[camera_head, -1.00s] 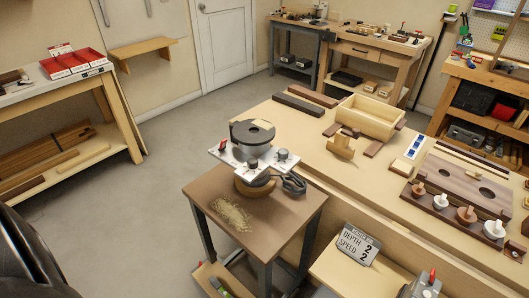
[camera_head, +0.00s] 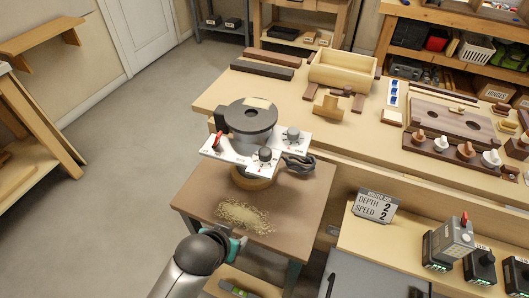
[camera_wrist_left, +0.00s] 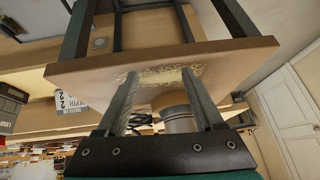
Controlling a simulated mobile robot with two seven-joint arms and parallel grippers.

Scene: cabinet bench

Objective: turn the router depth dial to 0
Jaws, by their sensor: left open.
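The router (camera_head: 250,120) stands on a small brown table, with a dark round top and a white plate. Two dark knobs with marked scales sit on the plate, a front knob (camera_head: 265,154) and a right knob (camera_head: 292,135). I cannot read which is the depth dial or their settings. A sign (camera_head: 375,206) reads depth 2, speed 2. My left gripper (camera_head: 240,246) is at the table's front edge, below and apart from the router. In the left wrist view its fingers (camera_wrist_left: 165,95) are spread with nothing gripped. My right gripper is out of view.
Sawdust (camera_head: 244,215) lies on the small table (camera_head: 200,190). A red-tipped lever (camera_head: 218,140) and a dark coiled cord (camera_head: 299,163) are close to the knobs. The long bench (camera_head: 350,140) behind carries a wooden box (camera_head: 342,72) and several wooden pieces. Open floor lies left.

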